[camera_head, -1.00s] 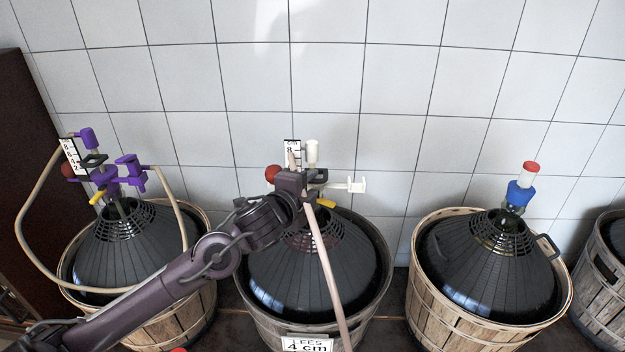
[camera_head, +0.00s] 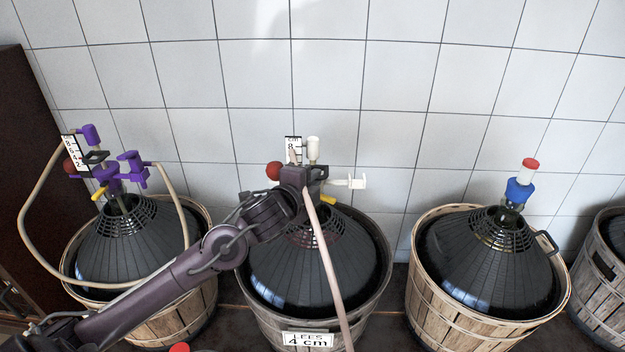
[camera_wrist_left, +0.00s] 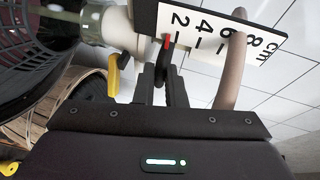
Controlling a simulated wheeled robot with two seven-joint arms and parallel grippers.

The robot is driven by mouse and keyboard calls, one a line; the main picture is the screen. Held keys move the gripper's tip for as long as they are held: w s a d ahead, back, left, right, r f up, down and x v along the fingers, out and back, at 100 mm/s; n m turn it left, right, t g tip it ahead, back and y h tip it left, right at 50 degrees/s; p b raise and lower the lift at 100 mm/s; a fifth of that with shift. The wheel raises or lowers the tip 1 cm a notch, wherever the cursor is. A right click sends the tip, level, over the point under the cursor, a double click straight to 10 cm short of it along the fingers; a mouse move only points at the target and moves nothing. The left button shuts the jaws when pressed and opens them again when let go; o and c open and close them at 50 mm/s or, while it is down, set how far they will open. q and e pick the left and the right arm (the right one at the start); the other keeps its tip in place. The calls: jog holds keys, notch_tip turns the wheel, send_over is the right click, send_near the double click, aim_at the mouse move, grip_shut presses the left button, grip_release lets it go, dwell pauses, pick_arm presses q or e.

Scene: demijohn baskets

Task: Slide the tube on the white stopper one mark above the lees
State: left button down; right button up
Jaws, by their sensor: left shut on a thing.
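The white stopper (camera_head: 313,150) with its white side arm (camera_head: 345,182) stands in the neck of the middle demijohn (camera_head: 310,265). Beside it is a white cm scale (camera_head: 293,146), which also shows in the left wrist view (camera_wrist_left: 210,35) with marks 2 to 8. A pinkish tube (camera_head: 328,255) rises past the scale and hangs down the basket's front. My left gripper (camera_wrist_left: 160,85) is shut on a black clip (camera_wrist_left: 166,58) with a red pointer, close to the 2 mark. In the head view my gripper hides part of the stopper. My right gripper is out of view.
The middle basket's label (camera_head: 307,339) reads LEES 4 cm. The left demijohn (camera_head: 130,245) carries a purple stopper and looped tube. The right demijohn (camera_head: 485,260) has a blue stopper (camera_head: 520,190) with a red cap. A yellow lever (camera_wrist_left: 113,75) lies close to my gripper.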

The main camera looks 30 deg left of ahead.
pick_arm(q)
notch_tip(320, 180, up, 5)
jog(key=p, duration=0.3)
jog(key=c, duration=1.5)
grip_release()
jog(key=shift+f, duration=0.15)
jog(key=b+v, duration=0.1)
jog(key=v, duration=0.6)
jog(key=shift+s, duration=0.4)
